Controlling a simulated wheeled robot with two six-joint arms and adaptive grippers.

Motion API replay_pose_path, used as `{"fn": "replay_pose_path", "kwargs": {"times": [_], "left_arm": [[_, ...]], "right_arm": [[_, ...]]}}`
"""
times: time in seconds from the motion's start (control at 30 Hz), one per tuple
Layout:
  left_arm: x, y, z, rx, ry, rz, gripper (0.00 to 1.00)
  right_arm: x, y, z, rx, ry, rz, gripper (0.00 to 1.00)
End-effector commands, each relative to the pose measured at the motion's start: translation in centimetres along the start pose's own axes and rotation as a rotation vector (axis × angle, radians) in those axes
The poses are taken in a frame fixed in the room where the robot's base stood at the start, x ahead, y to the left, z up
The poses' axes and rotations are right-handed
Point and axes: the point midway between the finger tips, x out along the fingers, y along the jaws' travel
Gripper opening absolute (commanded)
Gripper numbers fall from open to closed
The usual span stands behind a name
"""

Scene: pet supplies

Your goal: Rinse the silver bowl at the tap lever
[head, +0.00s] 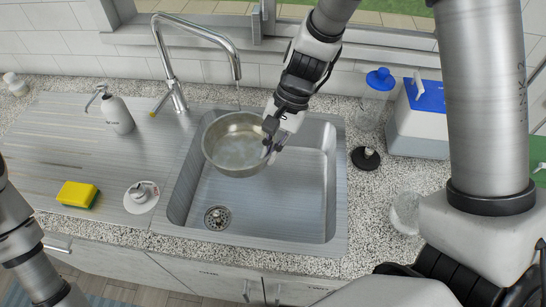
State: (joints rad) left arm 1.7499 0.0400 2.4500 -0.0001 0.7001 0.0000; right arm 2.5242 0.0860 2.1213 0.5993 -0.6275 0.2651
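The silver bowl (232,150) is over the left part of the sink basin (300,210), opening upward and below the spout of the tap (207,32). A faint thin line, which looks like water, runs from the spout toward the bowl. The tap lever (158,106) has a yellow tip and sits left of the tap base. My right gripper (270,136) is at the bowl's right rim and appears shut on it. The bowl's underside and its clearance above the basin floor are hidden. My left arm shows at the left edge; its gripper is out of view.
The basin's right side is free.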

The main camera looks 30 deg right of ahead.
Motion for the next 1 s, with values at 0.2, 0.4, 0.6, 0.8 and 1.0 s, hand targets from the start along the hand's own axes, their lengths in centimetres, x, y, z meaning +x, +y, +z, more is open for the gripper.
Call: {"fn": "replay_pose_path", "kwargs": {"times": [0.2, 0.4, 0.6, 0.8, 1.0], "left_arm": [[-1.2, 0.0, 0.0, 0.0, 0.0, 0.0, 0.43], [-2.0, 0.0, 0.0, 0.0, 0.0, 0.0, 0.43], [-2.3, 0.0, 0.0, 0.0, 0.0, 0.0, 0.43], [-2.2, 0.0, 0.0, 0.0, 0.0, 0.0, 0.43], [-2.2, 0.0, 0.0, 0.0, 0.0, 0.0, 0.43]], "right_arm": [[-0.4, -1.4, -2.2, 0.001, 0.0, 0.0, 0.0], [-0.4, -2.4, -4.0, 0.0, -0.002, 0.001, 0.0], [-0.3, -2.8, -4.8, 0.001, -0.002, 0.0, 0.0], [-0.2, -2.8, -4.9, 0.001, -0.002, 0.0, 0.0], [-0.2, -2.8, -4.9, 0.0, -0.002, 0.001, 0.0]]}}
